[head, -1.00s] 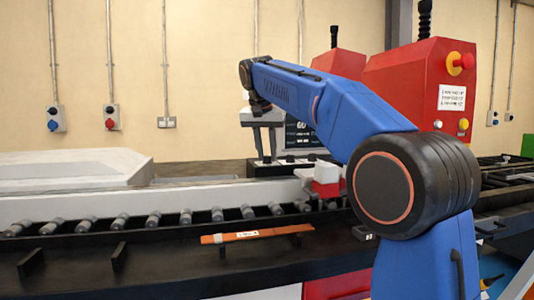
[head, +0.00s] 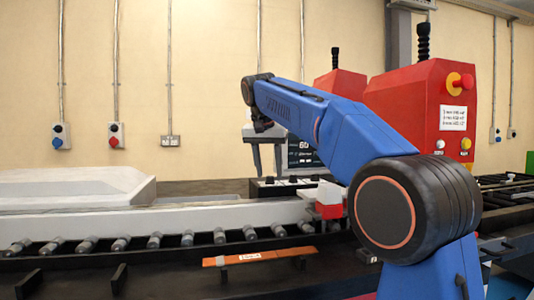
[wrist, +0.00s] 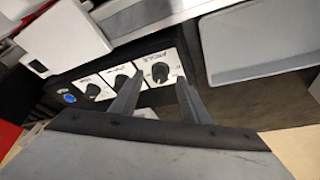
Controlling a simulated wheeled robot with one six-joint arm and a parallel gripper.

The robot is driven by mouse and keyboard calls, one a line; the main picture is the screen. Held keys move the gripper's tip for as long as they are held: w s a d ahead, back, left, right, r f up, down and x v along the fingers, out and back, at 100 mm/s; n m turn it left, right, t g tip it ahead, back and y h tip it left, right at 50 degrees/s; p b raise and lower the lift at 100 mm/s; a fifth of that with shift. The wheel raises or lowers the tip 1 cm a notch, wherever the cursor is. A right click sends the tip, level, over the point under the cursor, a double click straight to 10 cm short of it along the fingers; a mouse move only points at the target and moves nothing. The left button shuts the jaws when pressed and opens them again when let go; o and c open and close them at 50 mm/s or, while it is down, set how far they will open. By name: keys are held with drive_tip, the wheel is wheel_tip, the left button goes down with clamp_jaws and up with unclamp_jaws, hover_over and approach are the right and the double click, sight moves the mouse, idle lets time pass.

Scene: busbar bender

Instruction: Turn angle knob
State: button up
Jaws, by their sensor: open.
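The angle knob (wrist: 160,72) is a round black knob on a white plate labelled ANGLE, on a dark control box (head: 262,190). My gripper (wrist: 160,79) is open, with its two grey fingers apart. In the wrist view the knob shows between and just beyond the fingertips, and I see no contact. In the head view my gripper (head: 267,173) points down over the left part of the box. The knob cannot be made out there. Two more black knobs (wrist: 120,81) and a blue button (wrist: 69,98) are in the same row.
A display (head: 303,150) stands behind the box, partly hidden by my arm. Red cabinets (head: 425,85) with an emergency stop (head: 457,83) stand at right. A roller conveyor (head: 155,240) and an orange bar (head: 245,258) lie in front. A white cover (head: 75,187) is at left.

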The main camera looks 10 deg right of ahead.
drive_tip(key=v, duration=1)
drive_tip(key=shift+r, duration=0.25)
drive_tip(key=shift+s+a, duration=0.1)
drive_tip(key=shift+s, duration=0.15)
